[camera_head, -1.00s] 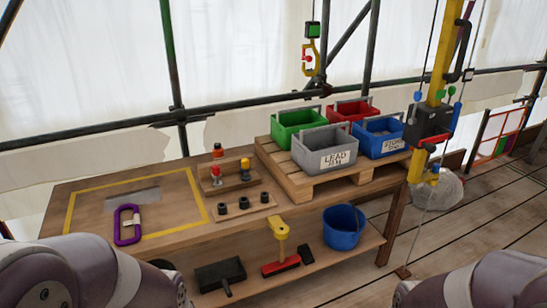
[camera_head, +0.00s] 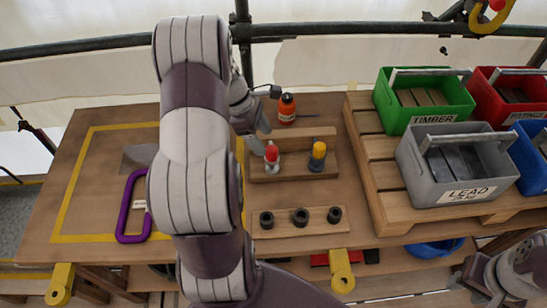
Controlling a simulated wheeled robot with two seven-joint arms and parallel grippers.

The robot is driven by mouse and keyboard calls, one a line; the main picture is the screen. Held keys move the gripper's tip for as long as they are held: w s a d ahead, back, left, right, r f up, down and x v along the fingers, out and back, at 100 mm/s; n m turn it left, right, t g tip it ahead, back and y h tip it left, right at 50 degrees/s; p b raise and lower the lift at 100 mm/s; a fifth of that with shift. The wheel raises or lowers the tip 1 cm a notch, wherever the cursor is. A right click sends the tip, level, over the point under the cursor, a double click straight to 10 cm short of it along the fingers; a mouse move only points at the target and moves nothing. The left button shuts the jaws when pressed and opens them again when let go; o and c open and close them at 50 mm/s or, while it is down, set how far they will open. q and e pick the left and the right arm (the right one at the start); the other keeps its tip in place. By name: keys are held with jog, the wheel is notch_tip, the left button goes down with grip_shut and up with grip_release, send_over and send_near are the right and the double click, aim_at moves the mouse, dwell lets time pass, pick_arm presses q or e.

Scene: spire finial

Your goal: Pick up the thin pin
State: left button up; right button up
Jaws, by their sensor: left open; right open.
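A red-topped pin (camera_head: 272,158) and a yellow-topped pin (camera_head: 317,157) stand upright in a wooden rack (camera_head: 294,176) on the bench. The red-topped one looks the slimmer, but I cannot tell for sure which is the thin pin. My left gripper (camera_head: 262,138) is open just behind and left of the red-topped pin, its fingers close to the red top. I cannot tell whether they touch it. My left arm hides part of the bench left of the rack. My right gripper (camera_head: 466,284) is at the lower right, open, away from the pins.
A wooden block with three dark sockets (camera_head: 300,230) lies in front. A purple handle (camera_head: 131,207) lies left in a yellow-taped area. Green (camera_head: 425,118), grey (camera_head: 460,190) and red bins stand on a pallet (camera_head: 377,170) at right.

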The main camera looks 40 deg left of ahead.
aim_at(271, 148)
pick_arm(q)
jog(key=shift+w+f, duration=0.6)
jog(key=shift+f, duration=0.3)
jog(key=d+f, duration=0.2)
jog(key=f, duration=0.1)
jog(key=shift+d+p, duration=0.1)
jog(key=shift+p, duration=0.2)
jog(key=shift+w+f, duration=0.25)
jog(key=shift+f, duration=0.1)
jog(key=shift+s+r, duration=0.15)
jog(key=c, duration=1.2)
jog(key=shift+o, duration=0.2)
